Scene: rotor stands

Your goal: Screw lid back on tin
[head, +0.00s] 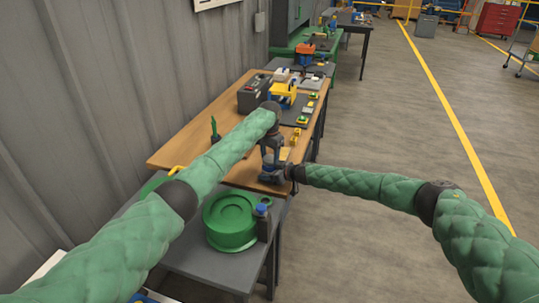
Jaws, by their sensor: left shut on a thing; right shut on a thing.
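My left gripper (269,150) points down over the near part of the wooden bench, at the end of the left arm's green sleeve. My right gripper (277,173) comes in from the right just below it, and the two almost meet. Both are shut, left above and right below, on something small between them. The tin and its lid are too small and too covered by the grippers to tell apart; the left appears to be on the lid and the right on the tin.
The wooden bench (178,148) carries a dark case (254,94), a yellow-and-white device (283,92), a green pointed tool (214,128) and several small yellow and green parts. A grey table (196,262) in front holds a large round green housing (230,218).

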